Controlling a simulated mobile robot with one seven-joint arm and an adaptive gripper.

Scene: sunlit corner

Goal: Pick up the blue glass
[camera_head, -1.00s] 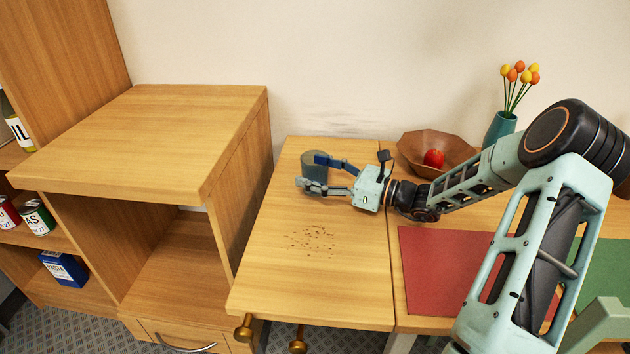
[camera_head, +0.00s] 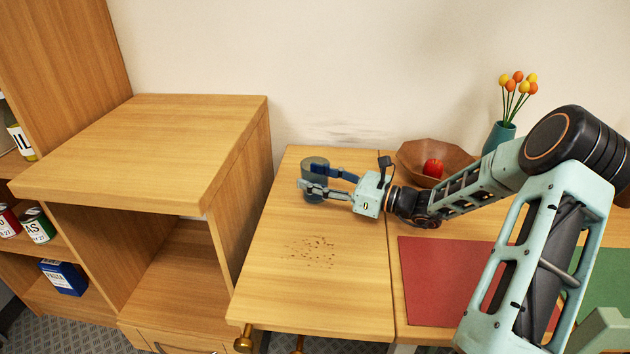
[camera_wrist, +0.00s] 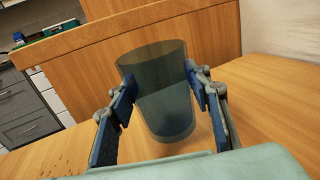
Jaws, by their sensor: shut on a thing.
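The blue glass (camera_head: 314,168) is a dark, see-through tumbler near the back left of the wooden table. My gripper (camera_head: 324,182) reaches it from the right, its two fingers on either side of the glass and shut on it. In the wrist view the glass (camera_wrist: 160,95) stands between the blue-padded fingers of my gripper (camera_wrist: 163,98), its open rim up and slightly tilted in the picture. The right finger touches its side; the left finger's contact is hard to make out. I cannot tell whether its base is clear of the table.
A wooden cabinet (camera_head: 150,150) rises left of the table. Brown crumbs (camera_head: 310,250) lie in front of the glass. A wooden bowl (camera_head: 410,160) with a red apple (camera_head: 433,168), a teal vase (camera_head: 498,137) of flowers and a red mat (camera_head: 440,280) are to the right.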

